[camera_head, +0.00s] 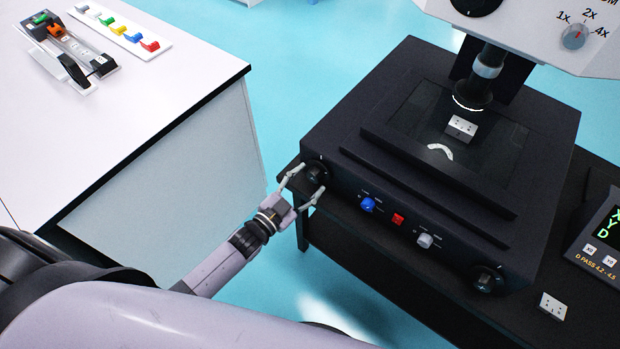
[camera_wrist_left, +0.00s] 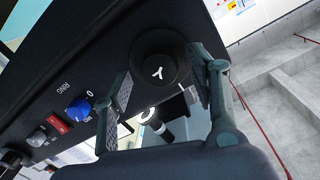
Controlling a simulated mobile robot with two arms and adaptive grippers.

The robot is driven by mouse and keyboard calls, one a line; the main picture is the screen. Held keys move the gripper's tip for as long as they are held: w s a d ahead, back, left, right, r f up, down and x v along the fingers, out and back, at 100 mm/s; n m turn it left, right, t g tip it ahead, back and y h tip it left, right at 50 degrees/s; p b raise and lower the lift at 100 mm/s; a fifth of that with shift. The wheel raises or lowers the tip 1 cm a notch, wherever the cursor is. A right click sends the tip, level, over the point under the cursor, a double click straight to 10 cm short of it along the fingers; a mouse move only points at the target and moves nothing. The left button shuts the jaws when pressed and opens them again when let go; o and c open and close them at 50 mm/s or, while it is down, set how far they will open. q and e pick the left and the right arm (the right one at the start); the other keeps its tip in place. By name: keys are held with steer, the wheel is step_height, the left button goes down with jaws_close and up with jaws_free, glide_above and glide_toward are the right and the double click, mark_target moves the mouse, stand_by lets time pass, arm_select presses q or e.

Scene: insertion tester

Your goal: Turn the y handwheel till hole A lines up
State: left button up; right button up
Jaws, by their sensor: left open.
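The y handwheel (camera_head: 316,173) is a black round knob at the left end of the black tester's front face. In the left wrist view the y handwheel (camera_wrist_left: 158,68) shows a white Y on its cap. My left gripper (camera_head: 305,187) is open, with one finger on each side of the handwheel. In the left wrist view the gripper's fingers (camera_wrist_left: 165,80) flank the knob; I cannot tell whether they touch it. A small white block with dark holes (camera_head: 461,127) sits on the stage under the dark optical tube (camera_head: 483,82). Hole A cannot be told apart at this size. My right gripper is out of view.
The tester front carries a blue knob (camera_head: 368,204), a red switch (camera_head: 398,219), a grey knob (camera_head: 425,241) and another black handwheel (camera_head: 487,279). A display box (camera_head: 600,245) and a white socket-like block (camera_head: 552,306) are at right. A white table (camera_head: 150,90) stands at left.

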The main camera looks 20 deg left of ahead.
arm_select(q)
steer(key=v, duration=1)
steer(key=shift+s, duration=0.25)
